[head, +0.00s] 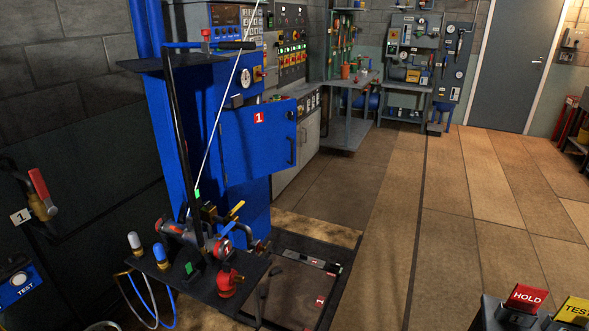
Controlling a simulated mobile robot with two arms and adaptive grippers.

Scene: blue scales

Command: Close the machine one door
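The blue machine (243,210) stands left of the middle in the head view. Its blue door (250,150) carries a red label with a white 1 (258,117). A dark vertical handle (292,151) is near the door's right edge. The door appears to stand out at an angle from the machine body, reaching past its right side; the exact gap cannot be told. Neither of my grippers is in view.
A dark post with a shelf (170,62) and a lower tray of valves (205,285) stand in front of the machine. A control cabinet (290,50) is behind it. HOLD (526,298) and TEST (575,310) buttons are bottom right. The floor (450,220) to the right is clear.

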